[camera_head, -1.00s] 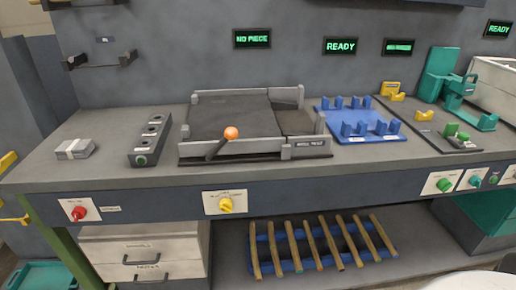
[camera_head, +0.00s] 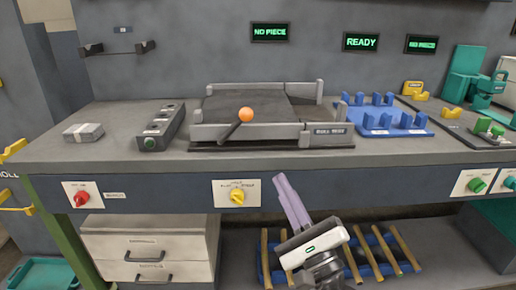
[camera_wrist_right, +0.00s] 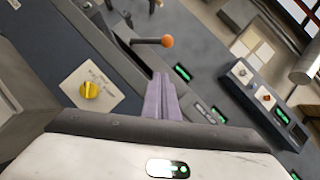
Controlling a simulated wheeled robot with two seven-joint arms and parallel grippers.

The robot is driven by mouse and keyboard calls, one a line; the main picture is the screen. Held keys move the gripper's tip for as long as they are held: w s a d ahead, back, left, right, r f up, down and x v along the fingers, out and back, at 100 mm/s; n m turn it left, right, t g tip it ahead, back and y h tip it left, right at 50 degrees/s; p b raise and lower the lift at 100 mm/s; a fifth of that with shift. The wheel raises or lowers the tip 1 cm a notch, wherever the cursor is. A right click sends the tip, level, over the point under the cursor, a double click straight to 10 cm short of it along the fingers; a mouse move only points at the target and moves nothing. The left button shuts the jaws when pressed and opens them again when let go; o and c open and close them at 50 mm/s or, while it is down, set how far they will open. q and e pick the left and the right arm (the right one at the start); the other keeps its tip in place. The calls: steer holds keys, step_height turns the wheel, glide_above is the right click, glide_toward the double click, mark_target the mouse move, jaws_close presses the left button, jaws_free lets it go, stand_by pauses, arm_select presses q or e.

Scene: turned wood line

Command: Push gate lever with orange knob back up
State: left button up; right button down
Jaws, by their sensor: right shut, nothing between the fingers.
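The gate lever's orange knob (camera_head: 246,114) sits at the front of the grey belt unit (camera_head: 262,106) on the bench. Its dark arm (camera_head: 230,131) slants from lower left up to the knob. In the right wrist view the orange knob (camera_wrist_right: 167,41) is above the fingers, at the end of its dark arm. My right gripper (camera_head: 284,181) is shut and empty, its purple fingers together, in front of the bench's front panel and below the knob. It also shows in the right wrist view (camera_wrist_right: 160,80), apart from the knob. My left gripper is not in view.
A dark block with buttons (camera_head: 162,128) stands left of the belt unit, a blue rack (camera_head: 385,116) right of it. A yellow selector knob (camera_head: 238,196) is on the front panel left of my fingers. A shelf with wooden rods (camera_head: 400,248) lies below.

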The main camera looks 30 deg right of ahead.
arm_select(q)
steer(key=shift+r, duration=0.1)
arm_select(e)
steer(key=shift+d+r+m, duration=0.25)
steer(key=shift+m, duration=0.25)
